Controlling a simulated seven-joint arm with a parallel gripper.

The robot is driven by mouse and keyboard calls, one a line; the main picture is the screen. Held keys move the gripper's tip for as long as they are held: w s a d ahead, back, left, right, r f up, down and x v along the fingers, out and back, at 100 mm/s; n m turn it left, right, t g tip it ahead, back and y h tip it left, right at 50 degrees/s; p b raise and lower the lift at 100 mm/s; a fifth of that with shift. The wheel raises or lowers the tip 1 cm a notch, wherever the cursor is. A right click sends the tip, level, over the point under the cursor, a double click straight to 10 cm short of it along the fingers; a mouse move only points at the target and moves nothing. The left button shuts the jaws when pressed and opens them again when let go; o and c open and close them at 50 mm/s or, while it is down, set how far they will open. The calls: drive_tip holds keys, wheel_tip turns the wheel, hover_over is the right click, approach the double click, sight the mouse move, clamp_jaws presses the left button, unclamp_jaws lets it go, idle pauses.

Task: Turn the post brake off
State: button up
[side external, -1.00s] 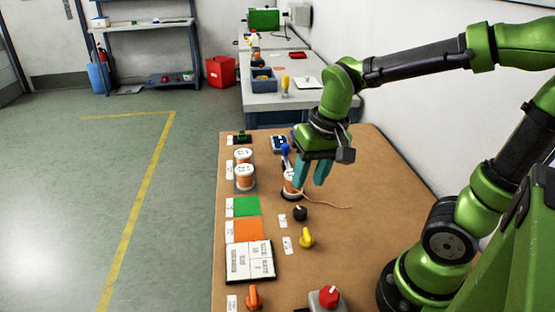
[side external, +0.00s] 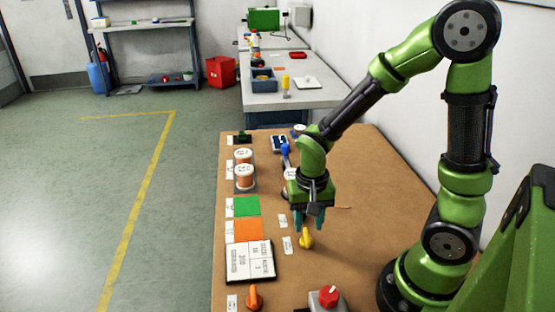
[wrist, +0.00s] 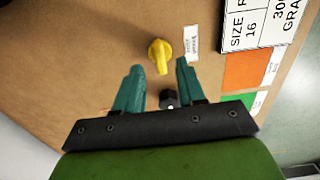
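My gripper (side external: 308,222) points down over the board, open and empty. In the wrist view its two teal fingers (wrist: 160,66) stand apart. A black knob (wrist: 168,97) shows between them, partly hidden by the gripper's body; in the side view it is hidden behind the gripper. A yellow knob (side external: 306,240) is just in front of the fingertips in the side view; it also shows in the wrist view (wrist: 160,55), near the fingertips. An orange knob (side external: 254,298) is at the near left. The labels are too small to read, so I cannot tell which is the post brake.
Copper-wound spools (side external: 244,177), a green pad (side external: 246,206), an orange pad (side external: 248,230) and a printed card (side external: 250,262) line the board's left side. A red knob on a box (side external: 329,296) is at the near edge. The board's right side (side external: 375,200) is mostly clear.

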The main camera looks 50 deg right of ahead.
sight(307, 234)
drive_tip(key=shift+f, duration=1.8)
clamp_jaws()
